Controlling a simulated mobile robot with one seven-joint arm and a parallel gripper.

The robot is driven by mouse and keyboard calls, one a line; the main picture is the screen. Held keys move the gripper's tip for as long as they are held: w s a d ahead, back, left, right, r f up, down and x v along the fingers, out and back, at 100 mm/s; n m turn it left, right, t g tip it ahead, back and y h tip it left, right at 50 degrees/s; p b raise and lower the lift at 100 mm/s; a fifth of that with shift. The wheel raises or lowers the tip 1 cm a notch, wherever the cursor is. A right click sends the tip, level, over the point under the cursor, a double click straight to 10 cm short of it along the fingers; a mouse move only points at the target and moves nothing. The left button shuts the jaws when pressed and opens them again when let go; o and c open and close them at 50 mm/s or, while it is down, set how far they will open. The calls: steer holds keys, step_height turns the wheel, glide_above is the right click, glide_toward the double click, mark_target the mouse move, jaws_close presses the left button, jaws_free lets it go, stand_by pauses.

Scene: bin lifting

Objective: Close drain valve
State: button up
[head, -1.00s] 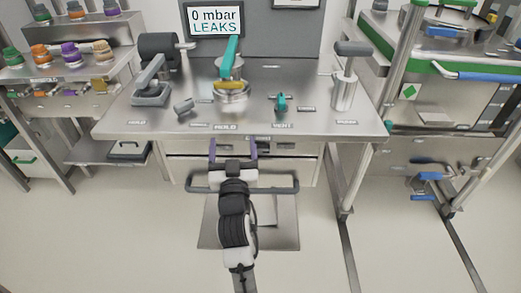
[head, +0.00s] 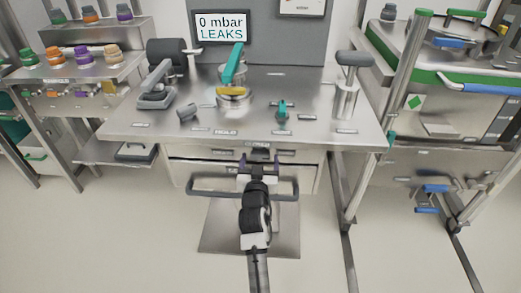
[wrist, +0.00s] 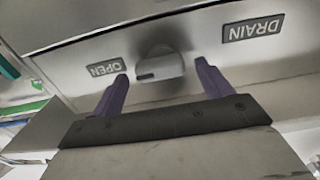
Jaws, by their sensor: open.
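The drain valve is a grey knob (wrist: 160,66) on the front panel below the bench top. In the wrist view it sits between an OPEN label (wrist: 104,67) on the left and a DRAIN label (wrist: 253,28) on the right. A dark mark shows on the knob's lower left, on the side of the OPEN label. My gripper (wrist: 163,76) is open, its two purple fingers on either side of the knob and apart from it. In the head view my gripper (head: 259,163) is at the bench's front panel and hides the knob.
The steel bench top (head: 300,90) above carries a teal-handled fitting (head: 234,65), a grey lever (head: 156,88) and a post with a grey handle (head: 347,85). A screen (head: 221,27) reads "0 mbar LEAKS". A grey bar handle (head: 215,189) runs below the panel.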

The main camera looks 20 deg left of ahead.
mark_target(260, 158)
steer(key=shift+x, duration=2.3)
steer(key=c, duration=1)
